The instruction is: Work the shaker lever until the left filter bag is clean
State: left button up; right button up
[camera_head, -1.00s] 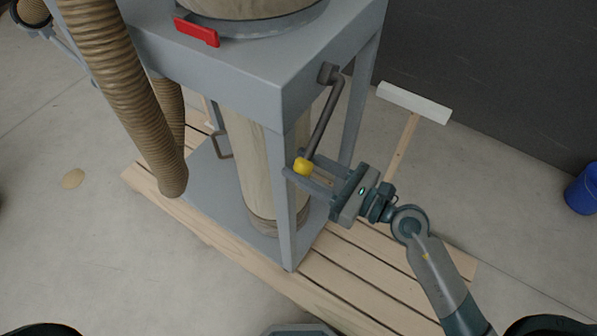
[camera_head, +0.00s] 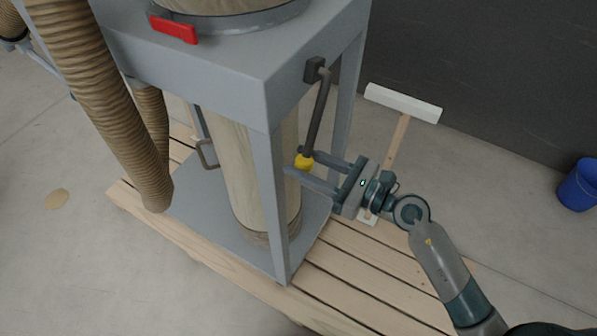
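The shaker lever (camera_head: 318,112) is a dark bent rod hanging from a pivot on the right side of the grey frame (camera_head: 270,75). A pale bag (camera_head: 240,175) hangs inside the frame, partly hidden by a front post. The bottom of another pale bag (camera_head: 225,5) shows above the frame top; I cannot tell how clean either is. My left gripper is out of view.
A red latch (camera_head: 174,28) sticks out from the band round the upper bag. A ribbed hose (camera_head: 85,90) runs down the left. The frame stands on a slatted wooden pallet (camera_head: 345,270). A white-headed T-shaped tool (camera_head: 402,103) and a blue bucket (camera_head: 578,187) are at right.

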jog(key=shift+w+d, duration=0.1)
jog(key=shift+f, duration=0.1)
jog(key=shift+w+d+f+b, duration=0.35)
jog(key=shift+w+d+b, duration=0.05)
jog(key=shift+w+b, duration=0.25)
jog(key=shift+w+d+f+b, duration=0.3)
jog(key=shift+w+d+b, duration=0.1)
jog(key=shift+w+b, duration=0.2)
jog(key=shift+w+d, duration=0.2)
jog(key=shift+w, duration=0.05)
